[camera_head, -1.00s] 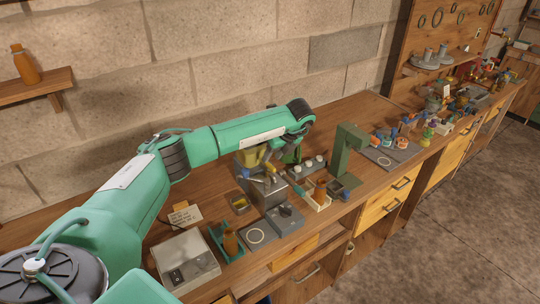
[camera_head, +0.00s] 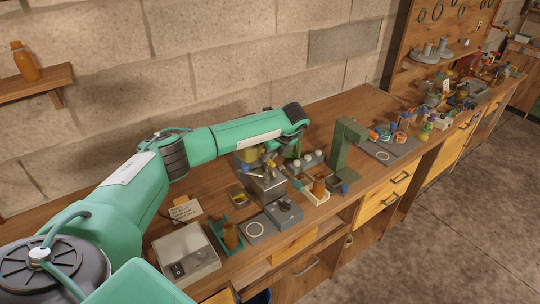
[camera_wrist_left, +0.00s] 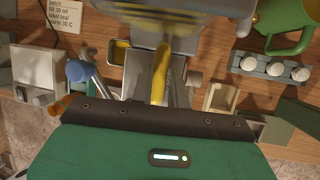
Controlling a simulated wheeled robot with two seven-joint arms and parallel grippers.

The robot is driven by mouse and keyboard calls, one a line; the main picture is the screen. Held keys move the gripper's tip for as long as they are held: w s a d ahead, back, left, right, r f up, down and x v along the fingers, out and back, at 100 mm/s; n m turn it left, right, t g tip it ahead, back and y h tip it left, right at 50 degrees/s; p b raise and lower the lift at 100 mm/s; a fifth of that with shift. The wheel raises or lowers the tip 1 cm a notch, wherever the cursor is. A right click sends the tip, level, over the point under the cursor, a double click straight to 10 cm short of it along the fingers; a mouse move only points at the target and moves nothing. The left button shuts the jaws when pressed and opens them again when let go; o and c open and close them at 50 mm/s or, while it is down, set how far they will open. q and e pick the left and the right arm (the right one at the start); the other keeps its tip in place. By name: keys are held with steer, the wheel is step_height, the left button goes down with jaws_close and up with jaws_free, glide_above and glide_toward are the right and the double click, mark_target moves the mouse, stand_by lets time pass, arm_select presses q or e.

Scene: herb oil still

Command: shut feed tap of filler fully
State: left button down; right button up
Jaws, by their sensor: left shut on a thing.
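The filler (camera_head: 266,188) is a grey metal box on the bench with a yellowish vessel (camera_head: 247,155) above it. My left gripper (camera_head: 270,162) is at its upper front, below my bent wrist. It is shut on a small yellow-brass part, which looks like the feed tap's handle. In the left wrist view a yellow bar (camera_wrist_left: 160,72) stands upright in front of the filler's grey body, with a blue-knobbed lever (camera_wrist_left: 78,70) to its left. My gripper's dark edge and green housing fill the bottom there, and the fingertips cannot be made out. The tap's exact angle is unclear. My right gripper is not in view.
A green press stand (camera_head: 343,150) and a small tray (camera_head: 316,193) with another amber bottle are at right.

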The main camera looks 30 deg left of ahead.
arm_select(q)
steer(key=shift+f+m+t+b, duration=0.2)
steer(key=shift+m+t+b, duration=0.1)
steer(key=shift+m+b, duration=0.6)
steer(key=m+t+b, duration=0.1)
steer(key=m+b, duration=0.2)
steer(key=b, duration=0.1)
steer(key=m+t+h+b, duration=0.1)
steer(key=m+b, duration=0.3)
steer(key=m+t+h+b, duration=0.1)
steer(key=m+b, duration=0.2)
steer(key=b, duration=0.1)
steer(key=shift+s+a+t, duration=0.15)
steer(key=shift+s+t, duration=0.2)
steer(key=shift+t, duration=0.05)
steer(key=shift+m+h+b, duration=0.6)
steer(key=shift+m+b, duration=0.3)
steer(key=shift+m, duration=0.2)
steer(key=shift+a+r+m+t+h+b, duration=0.1)
steer(key=shift+m+t+h+b, duration=0.3)
steer(key=shift+m, duration=0.3)
steer(key=shift+s+r+m+h+b, duration=0.1)
steer(key=shift+m+h+b, duration=0.5)
steer(key=shift+m, duration=0.8)
steer(key=c, duration=1.4)
jaws_free()
steer(key=shift+o, duration=0.2)
